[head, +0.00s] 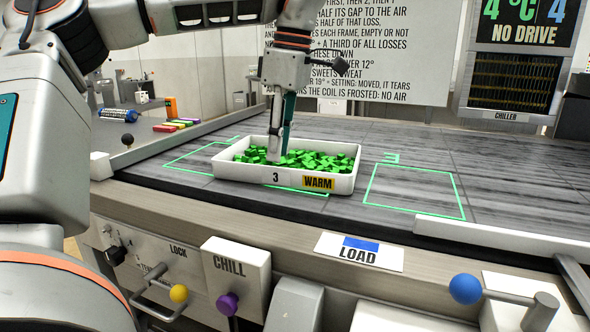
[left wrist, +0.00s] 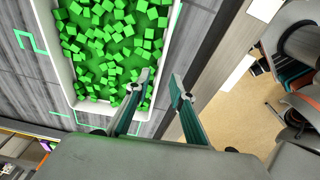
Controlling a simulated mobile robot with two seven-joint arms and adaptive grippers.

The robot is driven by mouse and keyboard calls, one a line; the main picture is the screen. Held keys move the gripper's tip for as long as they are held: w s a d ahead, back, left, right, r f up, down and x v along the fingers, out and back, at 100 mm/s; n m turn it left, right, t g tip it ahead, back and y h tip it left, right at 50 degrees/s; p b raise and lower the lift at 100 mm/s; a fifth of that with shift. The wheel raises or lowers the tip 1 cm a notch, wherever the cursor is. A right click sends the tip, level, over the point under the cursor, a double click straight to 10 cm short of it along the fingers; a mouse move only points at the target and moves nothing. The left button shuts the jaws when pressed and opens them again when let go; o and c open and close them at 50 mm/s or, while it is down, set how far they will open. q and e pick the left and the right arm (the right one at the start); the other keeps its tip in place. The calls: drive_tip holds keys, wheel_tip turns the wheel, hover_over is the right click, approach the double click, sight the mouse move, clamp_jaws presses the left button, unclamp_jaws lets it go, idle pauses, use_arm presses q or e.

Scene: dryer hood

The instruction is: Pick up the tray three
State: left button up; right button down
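Tray three (head: 228,170) is a white rectangular tray of green cubes, with "3" and a yellow "WARM" tag on its front wall. It stands on the dark grey worktop, over a green outline. It also shows in the left wrist view (left wrist: 66,77). My left gripper (head: 279,155) points down over the tray's front part. My right gripper is not in view.
An empty green outline (head: 415,190) lies right of the tray. A pale rail (head: 500,238) runs along the front right edge. Below are a "LOAD" label (head: 359,252), a "CHILL" box (head: 237,277) and a blue-knobbed handle (head: 466,289). Small coloured items lie at the back left.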

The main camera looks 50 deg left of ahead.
sight(276, 168)
use_arm(q)
drive_tip(key=f, duration=0.2)
drive_tip(key=f+b, duration=0.1)
drive_tip(key=f, duration=0.2)
drive_tip(key=shift+s+a+f+b, duration=0.15)
drive_tip(key=shift+a+f+b, duration=0.15)
drive_tip(key=shift+b, duration=0.1)
drive_tip(key=shift+r, duration=0.1)
drive_tip(key=shift+s, duration=0.1)
drive_tip(key=shift+r, duration=0.1)
clamp_jaws()
